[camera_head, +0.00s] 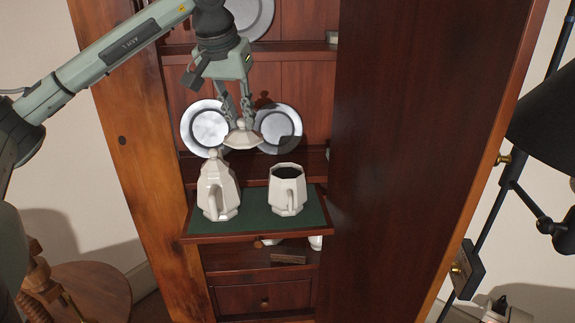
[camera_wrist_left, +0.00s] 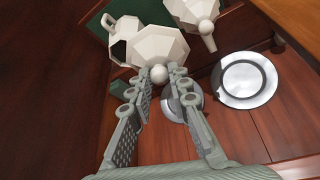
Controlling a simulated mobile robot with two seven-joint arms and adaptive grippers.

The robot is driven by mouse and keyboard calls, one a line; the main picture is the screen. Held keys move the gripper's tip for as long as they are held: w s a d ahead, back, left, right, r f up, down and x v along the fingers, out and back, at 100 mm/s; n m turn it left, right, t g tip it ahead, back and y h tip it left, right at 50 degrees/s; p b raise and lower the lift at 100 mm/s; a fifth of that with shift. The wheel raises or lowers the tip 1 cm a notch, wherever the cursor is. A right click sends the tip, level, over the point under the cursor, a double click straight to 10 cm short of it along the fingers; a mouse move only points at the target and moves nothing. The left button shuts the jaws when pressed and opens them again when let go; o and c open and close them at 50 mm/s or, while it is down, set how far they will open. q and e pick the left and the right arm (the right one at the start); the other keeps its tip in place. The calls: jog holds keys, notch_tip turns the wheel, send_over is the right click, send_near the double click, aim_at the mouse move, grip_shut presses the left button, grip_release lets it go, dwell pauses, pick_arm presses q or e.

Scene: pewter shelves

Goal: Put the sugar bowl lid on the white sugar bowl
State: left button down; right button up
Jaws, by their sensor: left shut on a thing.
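The sugar bowl lid (camera_head: 241,138) is white and faceted with a round knob. My left gripper (camera_head: 240,119) points down and is shut on the knob. The lid hangs level in the air, above and between the two white vessels in the head view. The white sugar bowl (camera_head: 288,190) is faceted, open at the top with a dark inside, and has a handle facing front. It stands on the green-topped board at right. In the left wrist view the lid (camera_wrist_left: 158,44) is between the fingertips (camera_wrist_left: 157,84) and hides part of the bowl (camera_wrist_left: 124,28). My right gripper is not in view.
A tall white lidded pot (camera_head: 216,192) stands left of the bowl on the green pull-out board (camera_head: 253,215). Pewter plates (camera_head: 206,126) (camera_head: 279,126) lean behind. A big dark wooden panel (camera_head: 420,160) closes off the right side; a wooden side post (camera_head: 135,140) stands left.

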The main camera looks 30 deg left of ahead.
pick_arm(q)
jog(key=w+d+f, duration=0.1)
jog(key=w+f, duration=0.1)
jog(key=f, duration=0.1)
jog(key=w+d+f, duration=0.2)
jog(key=w+f, duration=0.1)
jog(key=w+d+f, duration=0.2)
jog(key=w+f, duration=0.1)
jog(key=shift+w+f+p, duration=0.1)
jog(key=shift+w+p, duration=0.1)
jog(key=shift+p, duration=0.1)
jog(key=shift+f, duration=0.3)
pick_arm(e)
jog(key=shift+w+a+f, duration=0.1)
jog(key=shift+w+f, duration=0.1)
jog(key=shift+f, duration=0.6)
pick_arm(q)
jog(key=shift+f, duration=0.2)
jog(key=c, duration=1.4)
grip_release()
jog(key=shift+r, duration=0.1)
jog(key=shift+c, duration=0.2)
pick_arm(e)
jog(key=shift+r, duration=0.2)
